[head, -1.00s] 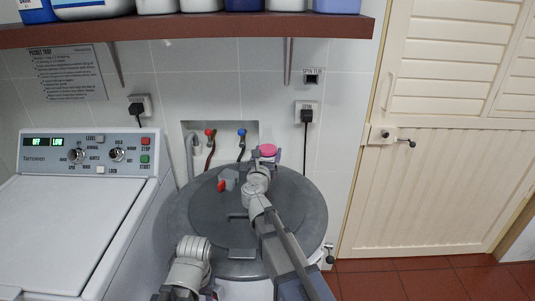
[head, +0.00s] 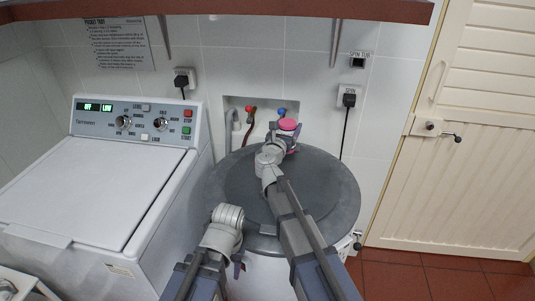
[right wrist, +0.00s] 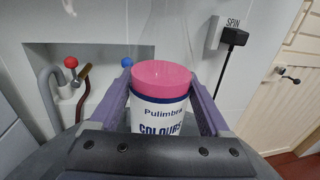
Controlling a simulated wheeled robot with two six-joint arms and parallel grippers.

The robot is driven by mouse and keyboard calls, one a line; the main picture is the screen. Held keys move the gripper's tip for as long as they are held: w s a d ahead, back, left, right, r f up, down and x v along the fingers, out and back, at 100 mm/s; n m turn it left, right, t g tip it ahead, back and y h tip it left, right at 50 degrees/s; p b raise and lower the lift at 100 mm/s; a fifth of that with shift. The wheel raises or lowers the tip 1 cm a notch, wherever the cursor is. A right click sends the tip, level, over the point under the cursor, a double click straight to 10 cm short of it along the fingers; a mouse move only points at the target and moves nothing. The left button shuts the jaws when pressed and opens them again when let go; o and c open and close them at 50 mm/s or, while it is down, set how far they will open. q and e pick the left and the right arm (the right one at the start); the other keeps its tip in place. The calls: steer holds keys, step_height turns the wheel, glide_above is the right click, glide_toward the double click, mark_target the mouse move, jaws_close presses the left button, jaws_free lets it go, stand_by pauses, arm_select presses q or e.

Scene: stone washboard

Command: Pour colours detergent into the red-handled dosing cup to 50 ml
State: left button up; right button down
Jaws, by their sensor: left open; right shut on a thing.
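The colours detergent bottle (right wrist: 158,118), white with a pink cap and a "Pulimbra COLOURS" label, stands upright between the fingers of my right gripper (right wrist: 160,92), which is shut on it. In the head view the pink-topped bottle (head: 289,125) is at the back of the round grey lid, beyond my right wrist. I cannot tell whether its base touches the lid. My left gripper (head: 238,268) is open, low in front of the lid, and mostly hidden by its own wrist. The red-handled dosing cup does not show now; my right arm covers part of the lid.
The round grey lid (head: 325,190) of the spin tub has free room to the right. A white washing machine (head: 90,195) stands at left. Red and blue taps (head: 281,112) sit in a wall recess behind. A shelf (head: 300,8) crosses the top.

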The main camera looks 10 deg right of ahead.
step_height(320, 180, down, 6)
steer(key=n+b, duration=0.2)
steer(key=b, duration=0.5)
steer(key=shift+f, duration=0.2)
steer(key=shift+r+n+t, duration=0.3)
steer(key=shift+r+n, duration=0.1)
steer(key=shift+r, duration=0.05)
steer(key=shift+n, duration=0.8)
steer(key=shift+a+f+n+t+b, duration=0.25)
steer(key=shift+n+b, duration=0.25)
steer(key=shift+n, duration=0.4)
steer(key=shift+a+f+n+t+b, duration=0.1)
steer(key=shift+n+t+b, duration=0.25)
steer(key=shift+n, duration=0.55)
steer(key=shift+d+r, duration=0.1)
steer(key=shift+r, duration=0.2)
steer(key=shift+d+r+n, duration=0.15)
steer(key=shift+r+n, duration=0.05)
steer(key=shift+n, duration=0.8)
steer(key=shift+s+d+r+n+t+y+p, duration=0.15)
steer(key=shift+d+r+n+y, duration=0.1)
steer(key=shift+n, duration=0.5)
steer(key=shift+d+r+n+t+y+p, duration=0.15)
steer(key=shift+d+r+n+t, duration=0.1)
steer(key=shift+n, duration=0.55)
steer(key=shift+s+d+r+n+t+y+p, duration=0.15)
steer(key=shift+d+r+n+y, duration=0.1)
steer(key=shift+n, duration=0.5)
